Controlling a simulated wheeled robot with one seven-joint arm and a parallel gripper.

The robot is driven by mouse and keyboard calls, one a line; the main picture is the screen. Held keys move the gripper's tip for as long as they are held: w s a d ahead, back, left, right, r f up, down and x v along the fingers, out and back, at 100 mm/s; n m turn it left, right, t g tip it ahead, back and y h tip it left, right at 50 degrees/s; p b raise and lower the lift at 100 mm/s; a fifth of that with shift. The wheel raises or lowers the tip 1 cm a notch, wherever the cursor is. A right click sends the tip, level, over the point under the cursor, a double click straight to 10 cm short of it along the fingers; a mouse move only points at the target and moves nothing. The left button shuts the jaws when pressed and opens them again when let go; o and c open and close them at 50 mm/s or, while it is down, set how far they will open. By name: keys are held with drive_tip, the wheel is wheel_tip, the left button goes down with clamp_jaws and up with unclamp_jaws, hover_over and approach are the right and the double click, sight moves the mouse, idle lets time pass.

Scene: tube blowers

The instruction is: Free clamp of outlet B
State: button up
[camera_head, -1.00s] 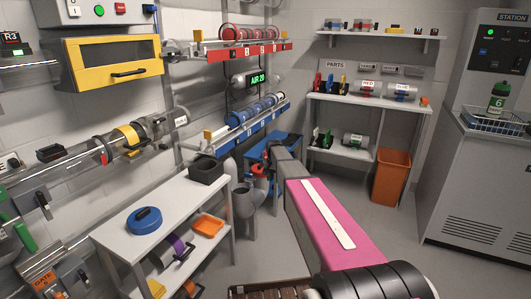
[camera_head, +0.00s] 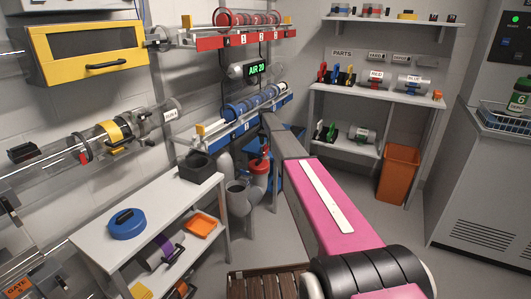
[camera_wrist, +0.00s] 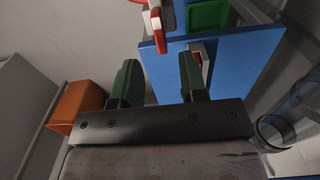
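No label reading outlet B can be made out, so I cannot tell which clamp is its clamp. A clear tube (camera_head: 52,160) on the left wall carries a yellow band (camera_head: 115,132) and dark and red fittings. My gripper (camera_wrist: 160,62) is open in the wrist view, its two dark green fingers apart with nothing held between them. A blue panel (camera_wrist: 228,62) lies beyond the fingers. A red and white handle (camera_wrist: 156,30) shows above the gap, and a small red and white piece (camera_wrist: 198,57) is by the right finger. In the head view my gripper is hidden behind my pink arm.
A white bench (camera_head: 93,240) with a blue round lid (camera_head: 127,224) stands at the left. Grey pipes with a red-topped fitting (camera_head: 259,166) stand beside my arm. An orange bin (camera_head: 398,174) is at the back right; it also shows in the wrist view (camera_wrist: 76,105). Floor right of my arm is clear.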

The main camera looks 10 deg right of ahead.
sight(266, 151)
wheel_tip(266, 151, down, 7)
drive_tip(key=shift+r, duration=0.2)
clamp_jaws()
